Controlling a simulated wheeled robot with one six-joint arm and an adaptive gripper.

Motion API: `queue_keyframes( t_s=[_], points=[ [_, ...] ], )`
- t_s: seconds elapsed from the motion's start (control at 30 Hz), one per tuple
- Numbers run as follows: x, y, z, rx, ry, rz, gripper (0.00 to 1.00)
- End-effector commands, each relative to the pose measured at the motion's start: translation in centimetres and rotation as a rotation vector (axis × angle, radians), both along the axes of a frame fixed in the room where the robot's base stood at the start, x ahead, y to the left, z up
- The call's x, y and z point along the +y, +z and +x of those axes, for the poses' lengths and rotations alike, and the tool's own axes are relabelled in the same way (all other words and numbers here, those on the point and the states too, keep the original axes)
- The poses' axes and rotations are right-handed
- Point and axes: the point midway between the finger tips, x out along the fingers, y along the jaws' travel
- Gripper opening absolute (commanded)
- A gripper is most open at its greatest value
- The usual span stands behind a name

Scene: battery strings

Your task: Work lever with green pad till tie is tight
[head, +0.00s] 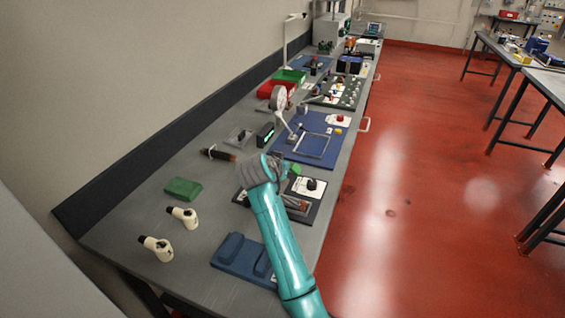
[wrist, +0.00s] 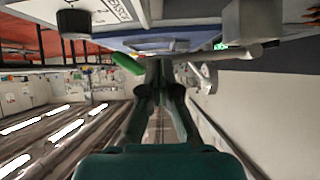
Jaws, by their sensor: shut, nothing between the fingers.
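The green pad (head: 296,169) shows just right of my gripper (head: 276,163) in the head view. In the wrist view the pad (wrist: 127,63) is left of the fingertips of my gripper (wrist: 159,68), close to them. A grey bar (wrist: 235,52) runs across behind the fingertips; I cannot tell whether it is the lever or whether the fingers touch it. My gripper is shut and holds nothing. The tie cannot be made out; my wrist hides part of the fixture in the head view.
A plate with a black knob (head: 311,184) lies right of my wrist; the knob (wrist: 75,22) also shows in the wrist view. A blue mat (head: 291,148) with a grey frame lies beyond. A green block (head: 183,189) and white-handled tools (head: 157,249) lie left. The bench between is mostly clear.

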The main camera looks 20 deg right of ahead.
Motion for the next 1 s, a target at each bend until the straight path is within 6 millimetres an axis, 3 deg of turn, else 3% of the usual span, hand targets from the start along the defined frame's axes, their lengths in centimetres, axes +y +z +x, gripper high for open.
queue_keyframes(
  t_s=[0.73, 0.87, 1.0],
  points=[
    [-0.1, -0.5, -0.1, -0.031, 0.000, 0.043, 0.00],
    [-0.1, 0.7, 0.0, -0.034, -0.001, 0.043, 0.00],
    [-0.2, 3.0, 0.0, -0.035, -0.001, 0.043, 0.00]
  ],
)
